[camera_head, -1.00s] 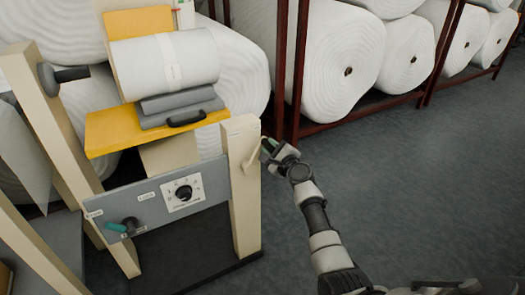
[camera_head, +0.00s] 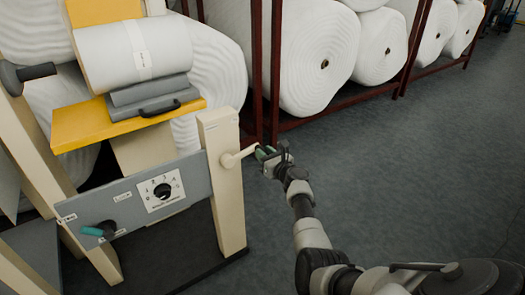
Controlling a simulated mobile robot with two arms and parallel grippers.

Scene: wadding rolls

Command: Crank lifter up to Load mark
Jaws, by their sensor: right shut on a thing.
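The lifter has a cream frame (camera_head: 224,190) and a yellow platform (camera_head: 75,128). A white roll (camera_head: 135,50) and grey pads with a black handle (camera_head: 150,95) rest on the platform. A cream crank (camera_head: 238,157) sticks out from the right post, with a green grip at its outer end. My right gripper (camera_head: 264,154) is shut on the crank's grip, just right of the post. Its fingers partly hide the grip. I cannot make out a Load mark. My left gripper is out of view.
A grey panel (camera_head: 95,203) with a dial (camera_head: 161,190) and a teal-handled knob (camera_head: 98,229) spans the lifter's front. Dark red racks (camera_head: 275,75) with large white rolls (camera_head: 320,62) stand behind. The grey floor (camera_head: 400,170) at right is clear.

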